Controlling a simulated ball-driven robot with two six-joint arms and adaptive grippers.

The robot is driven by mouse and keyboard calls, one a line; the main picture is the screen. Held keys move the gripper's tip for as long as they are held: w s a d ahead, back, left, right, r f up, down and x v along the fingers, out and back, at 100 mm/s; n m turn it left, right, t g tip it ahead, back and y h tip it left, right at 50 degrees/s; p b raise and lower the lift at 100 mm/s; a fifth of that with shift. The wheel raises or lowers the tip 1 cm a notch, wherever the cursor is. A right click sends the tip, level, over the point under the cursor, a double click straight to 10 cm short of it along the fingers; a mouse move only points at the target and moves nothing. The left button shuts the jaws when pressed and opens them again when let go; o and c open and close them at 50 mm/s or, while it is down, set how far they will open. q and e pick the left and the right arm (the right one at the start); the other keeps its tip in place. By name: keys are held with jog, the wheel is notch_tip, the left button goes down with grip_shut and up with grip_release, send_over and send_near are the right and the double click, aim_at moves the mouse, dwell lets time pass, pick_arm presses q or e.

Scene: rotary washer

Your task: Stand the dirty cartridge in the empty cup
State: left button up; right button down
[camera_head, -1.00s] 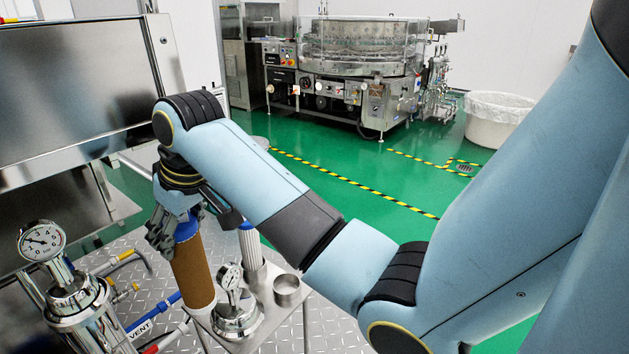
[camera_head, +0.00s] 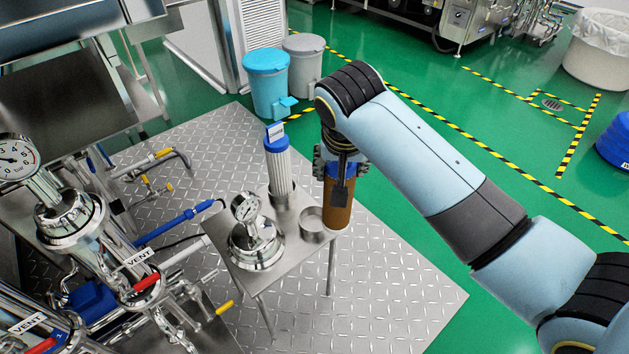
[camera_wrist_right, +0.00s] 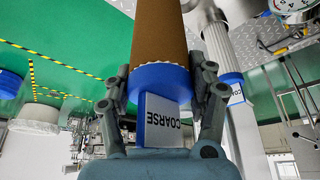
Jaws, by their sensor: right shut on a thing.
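The dirty cartridge (camera_head: 338,207) is a brown cylinder with a blue cap. My right gripper (camera_head: 340,165) is shut on its cap end and holds it upright. In the wrist view the brown cartridge (camera_wrist_right: 160,35) runs away from the fingers (camera_wrist_right: 162,85), and its blue cap tab reads COARSE. The empty cup (camera_head: 313,228) is a short open metal ring on the small steel stand. The cartridge's lower end shows at the cup's right edge, apparently beside it; the exact height gap cannot be told. My left gripper is not in view.
A white cartridge (camera_head: 279,165) with a blue cap stands in another cup on the stand (camera_head: 240,273). A gauge on a steel housing (camera_head: 256,248) stands at the stand's front left. Pipes and valves fill the left. Blue (camera_head: 268,85) and grey bins stand behind.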

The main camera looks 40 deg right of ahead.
jog(key=w+f+b, duration=0.3)
jog(key=w+f, duration=0.4)
jog(key=f, duration=0.1)
jog(key=shift+w+a+f, duration=0.25)
jog(key=shift+w+f, duration=0.05)
jog(key=shift+f, duration=0.1)
jog(key=shift+c, duration=2.1)
grip_release()
